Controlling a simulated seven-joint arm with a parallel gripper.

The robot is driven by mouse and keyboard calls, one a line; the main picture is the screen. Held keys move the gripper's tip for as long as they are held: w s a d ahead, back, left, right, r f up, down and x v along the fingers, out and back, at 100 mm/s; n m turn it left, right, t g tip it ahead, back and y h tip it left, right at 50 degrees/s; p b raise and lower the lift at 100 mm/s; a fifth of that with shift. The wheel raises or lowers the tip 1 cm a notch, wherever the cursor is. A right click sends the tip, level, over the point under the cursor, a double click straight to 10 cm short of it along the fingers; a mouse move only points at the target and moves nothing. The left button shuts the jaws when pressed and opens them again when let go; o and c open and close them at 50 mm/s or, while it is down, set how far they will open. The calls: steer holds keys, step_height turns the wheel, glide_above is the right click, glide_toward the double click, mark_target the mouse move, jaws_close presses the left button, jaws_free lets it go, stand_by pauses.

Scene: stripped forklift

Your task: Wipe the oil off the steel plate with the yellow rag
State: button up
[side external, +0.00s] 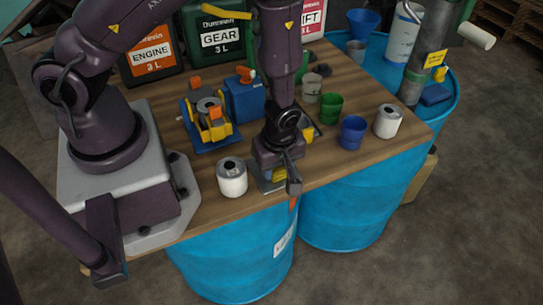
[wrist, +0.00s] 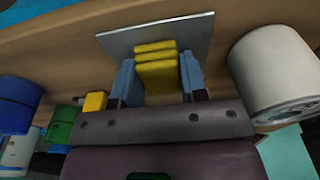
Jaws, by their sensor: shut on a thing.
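My gripper (wrist: 158,78) is shut on the yellow rag (wrist: 155,52), a folded block held between its blue fingertips in the wrist view. The rag is over the steel plate (wrist: 198,30), a flat grey sheet near the bench's edge. I cannot tell whether the rag touches the plate. In the side view my gripper points down at the front edge of the bench. It hides most of the plate (side external: 265,183), and a bit of the yellow rag (side external: 280,173) shows below it. No oil shows on the visible part of the plate.
A white can (side external: 232,178) stands close left of the plate. A blue cup (side external: 353,132), a green cup (side external: 330,108) and another white can (side external: 388,121) stand to the right. A blue and yellow device (side external: 209,122) and oil jugs (side external: 222,38) stand behind.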

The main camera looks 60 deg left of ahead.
mark_target(280, 173)
steer(key=shift+d+r, duration=0.1)
steer(key=shift+d, duration=1.05)
steer(key=shift+a+r, duration=0.1)
steer(key=shift+r, duration=3.9)
steer(key=shift+a, duration=0.1)
steer(key=w+a+r, duration=0.1)
steer(key=w+a, duration=0.1)
steer(key=a, duration=1.2)
steer(key=f, duration=0.9)
steer(key=shift+s+d+f, duration=0.15)
steer(key=shift+s, duration=0.1)
